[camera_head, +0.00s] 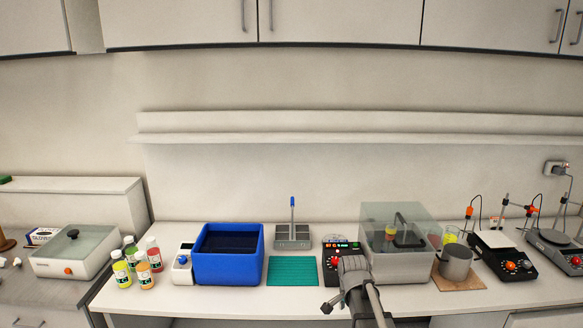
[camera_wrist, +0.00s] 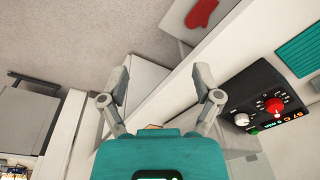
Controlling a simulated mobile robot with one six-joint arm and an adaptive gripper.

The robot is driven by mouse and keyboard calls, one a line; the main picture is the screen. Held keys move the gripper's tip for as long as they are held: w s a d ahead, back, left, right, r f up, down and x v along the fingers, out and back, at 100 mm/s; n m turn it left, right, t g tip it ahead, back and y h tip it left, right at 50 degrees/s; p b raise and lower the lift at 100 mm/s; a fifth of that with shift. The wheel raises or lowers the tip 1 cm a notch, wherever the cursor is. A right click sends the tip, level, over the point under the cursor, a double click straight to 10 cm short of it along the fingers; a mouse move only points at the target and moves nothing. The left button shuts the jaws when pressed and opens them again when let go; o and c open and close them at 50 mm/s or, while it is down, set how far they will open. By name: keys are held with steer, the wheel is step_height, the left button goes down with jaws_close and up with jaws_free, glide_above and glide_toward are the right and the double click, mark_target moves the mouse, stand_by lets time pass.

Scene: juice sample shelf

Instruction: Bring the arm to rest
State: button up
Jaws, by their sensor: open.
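My gripper (camera_wrist: 162,80) is open, with nothing between its two spread fingers in the wrist view. It hangs at the front edge of the counter (camera_wrist: 182,88), with floor and cabinet fronts beyond the fingertips. In the head view my grey arm (camera_head: 354,268) rises at the front of the counter, in front of the black control box (camera_head: 329,262) and the clear-walled bath. I cannot make out the fingers in that view.
A blue bin (camera_head: 228,268), a teal mat (camera_head: 292,271) and several juice bottles (camera_head: 121,274) stand left of my arm. Right of it are a clear bath (camera_head: 415,268), a metal beaker (camera_head: 456,262) and hotplates (camera_head: 503,256). The wall shelf (camera_head: 350,139) is empty.

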steer(key=s+f+n+g+b, duration=0.1)
steer(key=s+f+n+b, duration=0.3)
steer(key=s+n, duration=0.7)
steer(key=shift+s+a+f+y, duration=0.2)
steer(key=shift+s+f+y, duration=0.15)
steer(key=shift+s, duration=0.85)
